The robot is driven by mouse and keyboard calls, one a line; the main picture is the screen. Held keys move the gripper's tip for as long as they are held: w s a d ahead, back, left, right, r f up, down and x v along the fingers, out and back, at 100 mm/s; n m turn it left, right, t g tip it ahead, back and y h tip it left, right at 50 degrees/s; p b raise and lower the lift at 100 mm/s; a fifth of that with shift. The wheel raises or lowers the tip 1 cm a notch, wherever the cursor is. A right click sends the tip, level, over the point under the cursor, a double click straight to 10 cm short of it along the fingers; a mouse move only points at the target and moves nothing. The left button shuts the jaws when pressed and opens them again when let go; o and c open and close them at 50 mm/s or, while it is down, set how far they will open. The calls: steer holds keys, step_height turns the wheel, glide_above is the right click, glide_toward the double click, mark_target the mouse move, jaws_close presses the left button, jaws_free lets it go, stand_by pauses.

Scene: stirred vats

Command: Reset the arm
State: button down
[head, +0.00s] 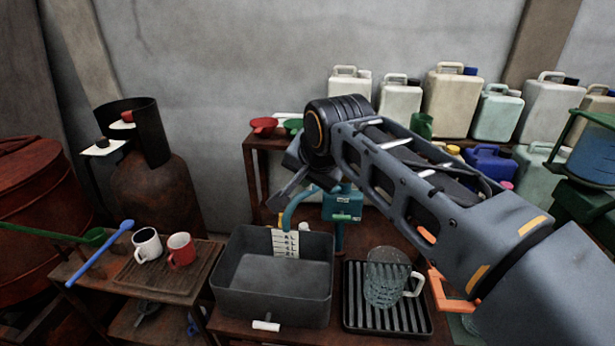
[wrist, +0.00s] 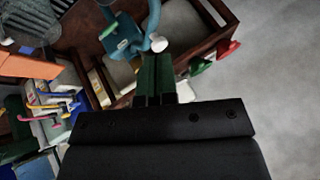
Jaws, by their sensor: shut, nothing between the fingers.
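My arm reaches in from the right in the head view, over the table with the basin. My gripper (head: 283,203) hangs at its left end, above the back of the grey basin (head: 228,293), partly hidden by my own arm links. In the wrist view my gripper (wrist: 155,60) shows its dark green fingers together, with nothing between them. They point toward the teal tap or pump (wrist: 122,38) and its blue spout, which lie beyond the fingertips. I cannot tell the exact gap. The same teal device (head: 342,203) stands behind the basin in the head view.
A glass jug (head: 386,278) stands on a ribbed tray (head: 425,325) right of the basin. A white mug (head: 147,245) and a red mug (head: 180,251) stand on the left table. Several jerrycans (head: 450,103) line the back shelf. A rusty gas cylinder (head: 160,195) stands behind the left table.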

steer(key=s+d+f+n+g+h+p, duration=0.1)
steer(key=s+d+f+n, duration=0.1)
steer(key=s+d+f, duration=0.4)
steer(key=s+d+f+n+g+h+p, duration=0.1)
steer(key=s+d+f+n+g, duration=0.1)
steer(key=s+d+f, duration=0.5)
step_height(320, 180, down, 5)
steer(key=shift+d+r+n+h, duration=0.1)
steer(key=shift+d+n+h, duration=0.2)
steer(key=shift+d+n, duration=0.35)
steer(key=shift+d, duration=0.1)
